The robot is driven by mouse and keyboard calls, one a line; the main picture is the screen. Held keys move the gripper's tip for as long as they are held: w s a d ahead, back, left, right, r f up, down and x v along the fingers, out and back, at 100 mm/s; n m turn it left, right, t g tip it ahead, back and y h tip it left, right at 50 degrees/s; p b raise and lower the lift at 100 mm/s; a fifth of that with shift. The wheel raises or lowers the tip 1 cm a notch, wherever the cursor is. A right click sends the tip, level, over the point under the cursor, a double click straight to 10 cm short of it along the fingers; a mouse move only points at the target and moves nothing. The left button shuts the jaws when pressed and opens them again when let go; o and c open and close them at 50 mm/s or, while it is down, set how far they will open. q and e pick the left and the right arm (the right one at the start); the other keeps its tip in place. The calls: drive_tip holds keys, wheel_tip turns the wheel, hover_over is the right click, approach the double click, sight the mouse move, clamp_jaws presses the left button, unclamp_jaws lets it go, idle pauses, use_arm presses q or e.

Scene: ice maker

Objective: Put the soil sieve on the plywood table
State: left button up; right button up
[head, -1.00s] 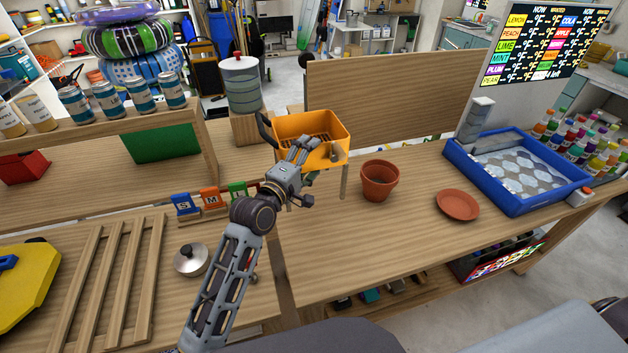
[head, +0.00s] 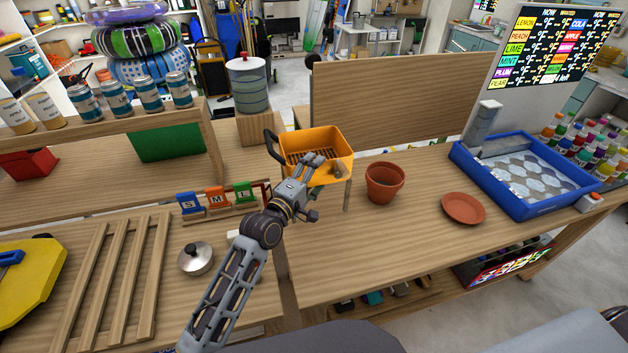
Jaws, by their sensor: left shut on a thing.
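The soil sieve (head: 332,142) is an orange open box with a slatted floor, a dark handle at its left and a thin leg showing below its right side. It is over the back left part of the right-hand wood-topped table (head: 400,235), which looks like the plywood table. My left gripper (head: 316,168) is shut on the sieve's near wall. The arm hides part of the sieve's near side. I cannot tell whether the legs touch the tabletop. My right gripper is not in view.
A terracotta pot (head: 384,182) stands just right of the sieve, and a terracotta saucer (head: 463,208) lies farther right. A blue tray (head: 525,175) is at the right end. A wooden panel (head: 400,105) stands behind. The tabletop in front of the pot is clear.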

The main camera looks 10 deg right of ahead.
use_arm(q)
drive_tip(key=shift+f, duration=1.1)
drive_tip(key=o, duration=1.8)
drive_tip(key=shift+f, duration=0.2)
drive_tip(key=shift+c, duration=0.2)
drive_tip(key=shift+a+r, duration=0.1)
drive_tip(key=shift+r, duration=0.05)
drive_tip(key=v, duration=1.2)
drive_tip(key=shift+b, duration=0.35)
